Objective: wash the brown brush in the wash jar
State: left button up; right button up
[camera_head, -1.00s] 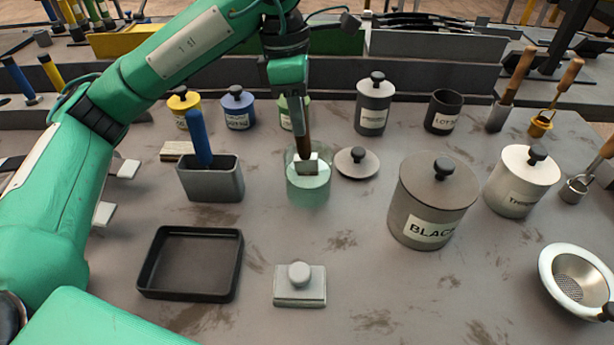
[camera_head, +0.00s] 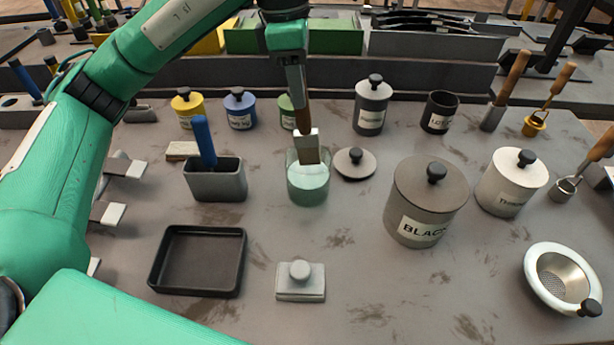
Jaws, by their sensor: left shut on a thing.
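The brown brush (camera_head: 304,113) is upright in my left gripper (camera_head: 299,92), which is shut on its handle. Its pale, broad lower end is over the mouth of the wash jar (camera_head: 307,190), overlapping the far rim. The jar is clear glass with pale green liquid inside. The brush's lower end shows above the liquid surface; I cannot tell exactly how far it is inside the rim. A round grey lid (camera_head: 355,163) with a dark knob lies on the table just right of the jar. My right gripper is not in view.
A grey holder (camera_head: 216,184) with a blue-handled tool stands left. A black tray (camera_head: 198,262) and a pale knobbed block (camera_head: 300,283) are in front. The large BLACK jar (camera_head: 420,205) and a white jar (camera_head: 511,185) stand right. Small lidded jars line the back.

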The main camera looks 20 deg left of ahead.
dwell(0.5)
pick_arm(q)
jog(key=shift+r+p, duration=2.15)
jog(key=shift+r, duration=0.85)
jog(key=shift+f, duration=0.1)
